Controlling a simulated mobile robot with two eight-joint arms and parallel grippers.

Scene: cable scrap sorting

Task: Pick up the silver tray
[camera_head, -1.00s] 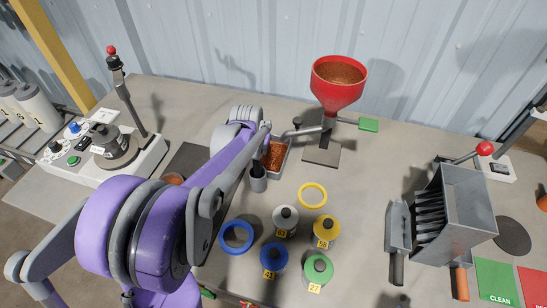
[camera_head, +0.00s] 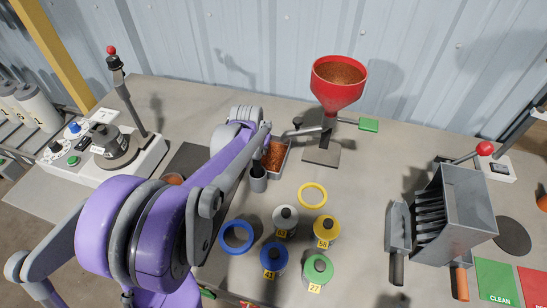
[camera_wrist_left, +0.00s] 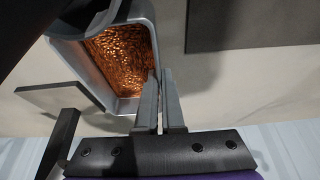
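The silver tray (camera_head: 288,158) sits on the bench below the red funnel's spout and holds copper granules (camera_head: 275,155). My purple left arm covers its left side in the head view. In the left wrist view the tray (camera_wrist_left: 62,24) is at the upper left, its granules showing. My left gripper (camera_wrist_left: 160,88) has its two fingers close together at the tray's near right corner, with the side wall running between them. The fingertips are hidden in the head view. My right gripper is not in view.
A red funnel (camera_head: 338,84) on a stand is just right of the tray. Several weights and two rings, yellow (camera_head: 312,184) and blue (camera_head: 224,245), lie nearer. A grey slotted box (camera_head: 467,215) is at the right.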

